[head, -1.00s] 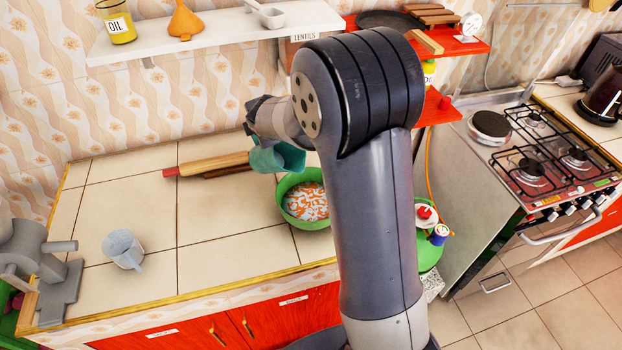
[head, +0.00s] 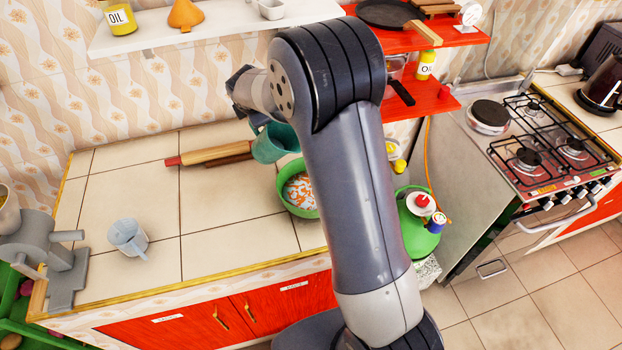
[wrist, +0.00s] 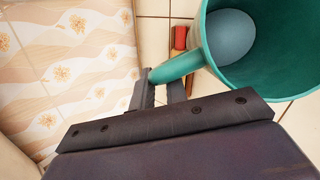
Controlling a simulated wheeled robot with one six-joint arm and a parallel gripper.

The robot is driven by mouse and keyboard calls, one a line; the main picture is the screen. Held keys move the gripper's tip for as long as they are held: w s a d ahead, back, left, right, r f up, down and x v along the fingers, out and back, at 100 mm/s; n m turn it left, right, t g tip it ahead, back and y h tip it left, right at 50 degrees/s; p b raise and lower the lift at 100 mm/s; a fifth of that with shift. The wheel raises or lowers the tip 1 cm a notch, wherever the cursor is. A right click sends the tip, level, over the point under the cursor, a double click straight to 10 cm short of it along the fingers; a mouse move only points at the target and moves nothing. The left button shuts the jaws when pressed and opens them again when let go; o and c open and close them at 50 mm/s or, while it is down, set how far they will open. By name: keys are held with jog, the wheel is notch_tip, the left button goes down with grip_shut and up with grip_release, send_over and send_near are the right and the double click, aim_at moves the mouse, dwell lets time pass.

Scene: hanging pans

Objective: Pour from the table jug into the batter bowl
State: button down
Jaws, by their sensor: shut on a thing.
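A teal jug (head: 272,146) hangs above the counter, just left of the green batter bowl and nearly upright in the head view. My gripper (wrist: 163,88) is shut on the jug's handle in the wrist view. The wrist view also shows the jug's open mouth (wrist: 279,85) and a grey-blue round area at its bottom; I cannot tell if that is liquid or the base. The green bowl (head: 285,199) stands on the counter, its right side hidden by my arm. Its inside shows a white and orange pattern.
A rolling pin (head: 205,155) lies behind the jug. A clear measuring cup (head: 128,238) and a grey grinder (head: 62,262) stand to the left. A white shelf (head: 200,32) is above. The counter's middle is clear. A stove (head: 545,150) is at right.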

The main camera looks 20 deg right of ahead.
jog(key=w+a+f+g+h, duration=0.1)
jog(key=w+a+f+g, duration=0.1)
jog(key=f, duration=0.3)
jog(key=w+a+f+n+g+h, duration=0.1)
jog(key=w+f+g+h, duration=0.1)
jog(key=f, duration=0.3)
jog(key=shift+w+a+g, duration=0.35)
jog(key=shift+w+g, duration=0.3)
jog(key=shift+g, duration=0.25)
jog(key=shift+f+h, duration=0.1)
jog(key=shift+h, duration=0.2)
